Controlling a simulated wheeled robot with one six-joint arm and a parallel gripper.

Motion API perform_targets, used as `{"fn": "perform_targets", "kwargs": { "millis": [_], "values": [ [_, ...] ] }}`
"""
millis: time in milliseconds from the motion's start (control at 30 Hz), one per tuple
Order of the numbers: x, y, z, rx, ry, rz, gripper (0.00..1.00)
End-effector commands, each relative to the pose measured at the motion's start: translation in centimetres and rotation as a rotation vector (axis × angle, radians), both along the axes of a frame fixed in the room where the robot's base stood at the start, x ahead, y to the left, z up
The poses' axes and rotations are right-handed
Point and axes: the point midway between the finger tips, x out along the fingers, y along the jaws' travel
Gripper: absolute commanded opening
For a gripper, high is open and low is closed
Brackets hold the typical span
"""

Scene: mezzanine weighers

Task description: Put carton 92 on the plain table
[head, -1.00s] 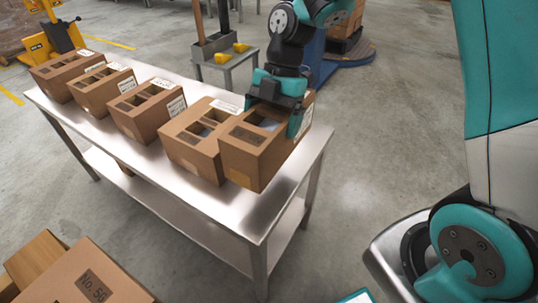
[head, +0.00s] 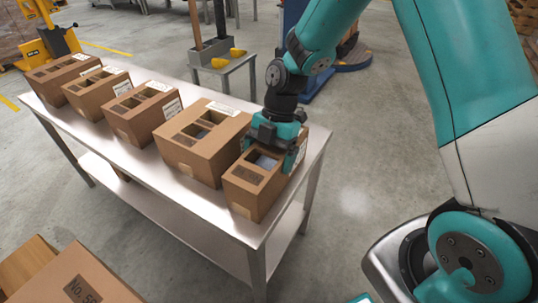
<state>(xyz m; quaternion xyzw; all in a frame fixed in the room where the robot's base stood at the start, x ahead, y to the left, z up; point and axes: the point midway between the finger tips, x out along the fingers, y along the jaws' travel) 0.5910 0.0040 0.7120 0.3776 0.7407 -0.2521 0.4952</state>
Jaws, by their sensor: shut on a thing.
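My gripper (head: 271,152) is shut on the rightmost carton (head: 246,197), a brown box with openings in its top and a dark label patch. The carton is upright at the near right end of a bare steel table (head: 245,228). It appears to rest on the top or sit very close above it. My gripper hides part of its top and back. I cannot read its number, so I cannot tell whether it is carton 92.
A larger brown carton (head: 199,165) stands close left of the held one, and several more run along the table's far left. A carton marked No. 56 (head: 75,282) shows at bottom left. A small grey stand (head: 222,68) is behind the table.

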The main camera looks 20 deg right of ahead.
Motion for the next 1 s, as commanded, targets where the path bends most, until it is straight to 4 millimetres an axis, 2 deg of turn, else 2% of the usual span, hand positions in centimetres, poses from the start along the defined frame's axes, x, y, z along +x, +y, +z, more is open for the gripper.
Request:
{"fn": "perform_targets", "kwargs": {
  "millis": [233,367,467,800,1000],
  "values": [
    [0.0,0.0,-0.1,0.0,0.0,0.0,1.0],
    [0.1,-0.1,0.5,0.0,-0.002,-0.001,1.0],
    [0.5,-0.5,1.9,0.001,-0.004,-0.002,1.0],
    [2.1,-2.8,8.6,0.0,-0.003,-0.002,1.0],
    [2.6,-3.6,10.8,0.0,-0.001,0.0,1.0]
  ]
}}
